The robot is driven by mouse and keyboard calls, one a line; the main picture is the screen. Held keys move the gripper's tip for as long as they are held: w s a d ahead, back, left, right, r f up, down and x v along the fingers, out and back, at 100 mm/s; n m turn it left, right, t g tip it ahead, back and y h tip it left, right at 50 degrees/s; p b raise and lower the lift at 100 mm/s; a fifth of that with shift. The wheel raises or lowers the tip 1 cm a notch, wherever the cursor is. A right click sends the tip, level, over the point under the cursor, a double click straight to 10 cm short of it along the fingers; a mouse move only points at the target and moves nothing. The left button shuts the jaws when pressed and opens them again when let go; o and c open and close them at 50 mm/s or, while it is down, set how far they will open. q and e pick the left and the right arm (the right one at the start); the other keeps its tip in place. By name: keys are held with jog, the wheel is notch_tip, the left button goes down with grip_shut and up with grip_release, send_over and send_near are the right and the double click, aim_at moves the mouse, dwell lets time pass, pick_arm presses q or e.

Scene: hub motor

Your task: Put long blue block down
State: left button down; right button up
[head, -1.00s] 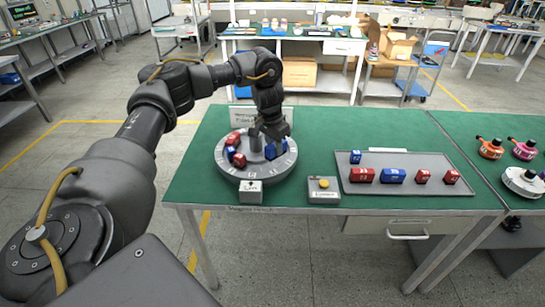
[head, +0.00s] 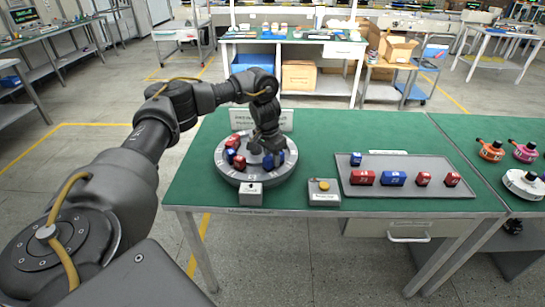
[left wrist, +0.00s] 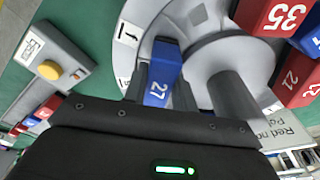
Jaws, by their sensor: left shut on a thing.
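My left gripper (head: 267,148) is over the right part of the round grey turntable (head: 227,172). In the left wrist view its dark fingers (left wrist: 162,92) are on either side of a blue block marked 27 (left wrist: 161,72), and they are shut on it. The block is low at the turntable, beside a grey round post (left wrist: 232,96). Whether its underside touches the turntable cannot be told. In the head view the gripper partly hides the blue blocks at the turntable's right. My right gripper is not in view.
Red blocks (head: 239,162) and a blue block (head: 230,155) sit on the turntable's left part. A grey tray (head: 410,189) at the right holds several red and blue blocks. A box with a yellow button (head: 323,186) stands between them. Green table is free behind the tray.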

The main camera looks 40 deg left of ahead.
aim_at(268, 158)
pick_arm(q)
jog(key=c, duration=1.1)
grip_release()
jog(key=shift+f, duration=0.1)
jog(key=shift+r, duration=0.5)
jog(key=r, duration=0.3)
jog(key=s+r+p, duration=0.1)
jog(key=r, duration=0.3)
jog(key=r+p, duration=0.1)
jog(key=r, duration=0.3)
jog(key=shift+s+a+r, duration=0.15)
jog(key=shift+s, duration=0.2)
